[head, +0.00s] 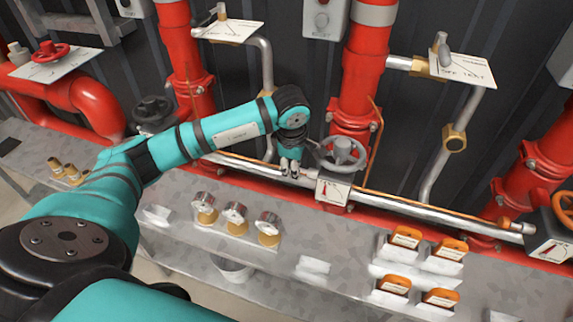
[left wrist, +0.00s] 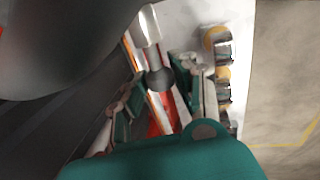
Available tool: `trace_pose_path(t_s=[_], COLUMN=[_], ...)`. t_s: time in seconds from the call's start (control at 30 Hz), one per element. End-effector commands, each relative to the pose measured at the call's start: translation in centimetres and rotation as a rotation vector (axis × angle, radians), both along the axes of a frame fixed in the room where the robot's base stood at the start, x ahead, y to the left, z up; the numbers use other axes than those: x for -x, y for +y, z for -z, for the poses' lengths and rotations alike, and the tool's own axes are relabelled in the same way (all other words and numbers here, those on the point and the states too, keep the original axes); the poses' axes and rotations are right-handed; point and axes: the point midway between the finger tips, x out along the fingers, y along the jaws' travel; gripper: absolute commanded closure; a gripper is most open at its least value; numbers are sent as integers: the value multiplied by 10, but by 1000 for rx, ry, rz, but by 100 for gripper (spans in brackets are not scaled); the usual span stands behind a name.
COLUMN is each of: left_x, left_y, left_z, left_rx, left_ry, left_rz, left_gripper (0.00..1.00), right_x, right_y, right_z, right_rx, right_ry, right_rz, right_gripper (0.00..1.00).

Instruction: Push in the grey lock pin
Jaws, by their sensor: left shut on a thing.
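My left gripper (head: 290,170) reaches down to the silver horizontal pipe, just left of the grey handwheel (head: 342,154) and its small gauge plate (head: 333,189). In the left wrist view its fingers (left wrist: 158,95) stand on either side of a small dark grey round piece (left wrist: 160,79), which looks like the grey lock pin. The gripper is shut on it. In the head view the fingers hide the pin, and how far in it sits cannot be told. My right gripper is not in view.
The silver pipe (head: 415,211) runs in front of red vertical pipes (head: 362,75). Below, a metal shelf (head: 330,240) carries several round gauges (head: 235,216) and orange-topped tags (head: 405,237). An orange handwheel (head: 565,208) is at far right. The shelf's middle has free room.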

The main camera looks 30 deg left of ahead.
Motion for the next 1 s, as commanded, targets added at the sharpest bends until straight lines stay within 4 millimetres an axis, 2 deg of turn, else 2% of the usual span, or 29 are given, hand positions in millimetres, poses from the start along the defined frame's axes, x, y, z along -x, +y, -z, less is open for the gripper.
trace_pose_path(t_s=[0.17,0.2,0.37,0.63,0.73,0.87,1.0], left_x=[-1,-1,-1,0,0,4,9], left_y=[-4,-4,-3,-2,-3,-3,-5], left_z=[-1,-1,-1,-2,-9,-30,-61], left_rx=[11,11,9,7,8,7,7], left_ry=[-5,-5,-4,-4,-5,-9,-10], left_rz=[5,5,5,4,4,5,6], left_gripper=[100,68,49,49,49,49,49], right_x=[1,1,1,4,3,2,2], right_y=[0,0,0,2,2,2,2], right_z=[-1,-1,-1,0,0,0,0], right_rx=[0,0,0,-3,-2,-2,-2], right_ry=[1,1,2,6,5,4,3], right_rz=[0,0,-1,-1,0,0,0], right_gripper=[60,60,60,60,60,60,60])
